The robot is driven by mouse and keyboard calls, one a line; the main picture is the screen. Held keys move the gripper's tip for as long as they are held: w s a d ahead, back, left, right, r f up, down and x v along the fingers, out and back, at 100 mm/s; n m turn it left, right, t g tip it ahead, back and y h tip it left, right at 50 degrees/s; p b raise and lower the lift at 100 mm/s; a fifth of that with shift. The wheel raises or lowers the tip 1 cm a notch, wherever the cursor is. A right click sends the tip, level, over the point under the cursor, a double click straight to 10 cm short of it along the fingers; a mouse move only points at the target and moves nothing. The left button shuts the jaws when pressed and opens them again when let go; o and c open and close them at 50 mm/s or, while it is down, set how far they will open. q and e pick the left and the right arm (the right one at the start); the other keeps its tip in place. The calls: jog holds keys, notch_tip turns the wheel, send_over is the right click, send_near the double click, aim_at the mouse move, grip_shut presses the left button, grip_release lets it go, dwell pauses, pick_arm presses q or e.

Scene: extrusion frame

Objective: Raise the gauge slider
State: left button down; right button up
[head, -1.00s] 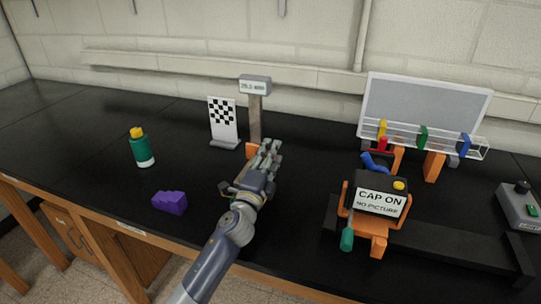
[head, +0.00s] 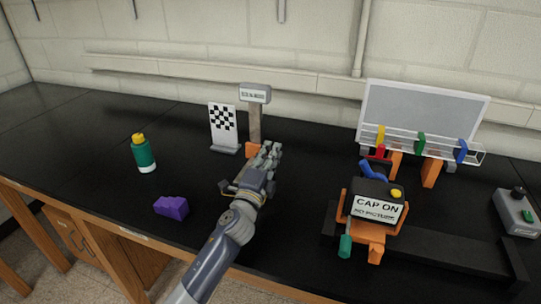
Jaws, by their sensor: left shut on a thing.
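The height gauge stands near the back of the black bench. It has a grey upright post (head: 255,122) topped by a display box (head: 255,93) whose digits are too small to read for sure. An orange slider (head: 252,150) sits low on the post, partly hidden by my left gripper. My left gripper (head: 268,152) reaches in from the front and is shut at the slider; its fingers cover the contact. My right gripper is not in view.
A checkered board (head: 223,125) stands just left of the gauge. A green bottle (head: 144,154) and a purple block (head: 171,207) are further left. A "CAP ON" device (head: 377,206), a rack with coloured tabs (head: 425,143) and a grey control box (head: 516,212) are at the right.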

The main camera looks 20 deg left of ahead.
pick_arm(q)
notch_tip(320, 180, up, 8)
jog(key=p, duration=0.5)
jog(key=shift+f+p, duration=0.15)
jog(key=shift+p, duration=0.15)
jog(key=shift+f, duration=0.1)
jog(key=c, duration=1.7)
grip_release()
jog(key=shift+o, duration=1.2)
jog(key=shift+s, duration=0.1)
jog(key=s+f, duration=0.2)
jog(key=s, duration=0.9)
jog(key=shift+s+a, duration=0.25)
jog(key=shift+s, duration=0.1)
